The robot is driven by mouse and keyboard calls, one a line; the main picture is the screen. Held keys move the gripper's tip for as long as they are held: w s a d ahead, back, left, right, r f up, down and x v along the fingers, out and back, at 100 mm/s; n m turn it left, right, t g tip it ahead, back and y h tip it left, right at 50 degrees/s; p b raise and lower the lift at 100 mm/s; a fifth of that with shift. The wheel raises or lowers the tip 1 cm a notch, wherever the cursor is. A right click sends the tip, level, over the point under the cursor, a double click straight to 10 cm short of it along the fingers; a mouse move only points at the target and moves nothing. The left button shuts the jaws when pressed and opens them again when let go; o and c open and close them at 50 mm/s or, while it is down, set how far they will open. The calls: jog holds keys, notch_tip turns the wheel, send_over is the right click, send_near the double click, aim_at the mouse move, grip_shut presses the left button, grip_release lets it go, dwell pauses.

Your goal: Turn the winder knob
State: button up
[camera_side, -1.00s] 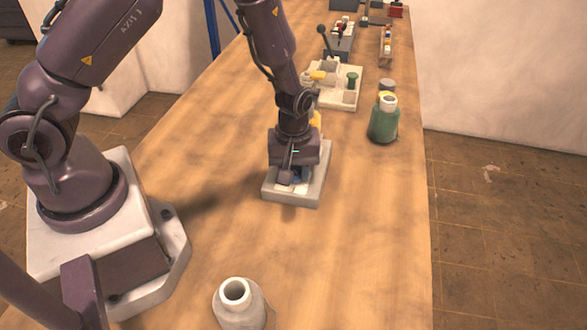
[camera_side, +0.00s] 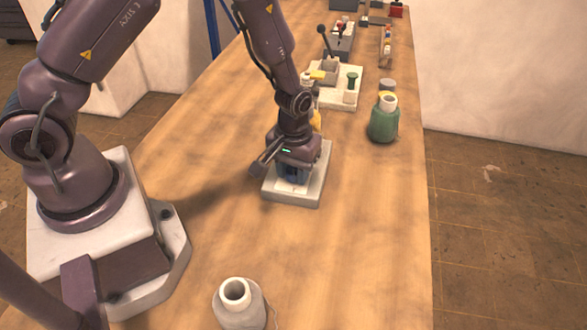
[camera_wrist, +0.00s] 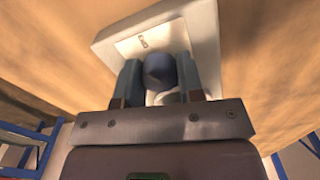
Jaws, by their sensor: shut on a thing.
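The winder is a pale grey block (camera_side: 313,187) on the wooden table, and it also shows in the wrist view (camera_wrist: 203,30). A dark blue knob (camera_wrist: 160,70) stands on it, between the two fingers of my gripper (camera_wrist: 160,84) in the wrist view. My gripper (camera_side: 291,176) is shut on the knob. In the side view the gripper points down over the block and mostly hides the knob. A white plate with a small mark (camera_wrist: 145,42) lies on the block beside the knob.
A green bottle-shaped spool (camera_side: 384,122) stands at the right table edge. A grey-white cone (camera_side: 240,306) stands at the front. Behind the winder is a pale board (camera_side: 340,92) with several small parts. The table between cone and winder is clear.

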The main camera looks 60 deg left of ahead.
aim_at(294, 170)
jog(key=shift+m, duration=0.4)
jog(key=o, duration=0.9)
jog(key=shift+r, duration=0.15)
notch_tip(294, 170, up, 13)
jog(key=shift+f, duration=0.15)
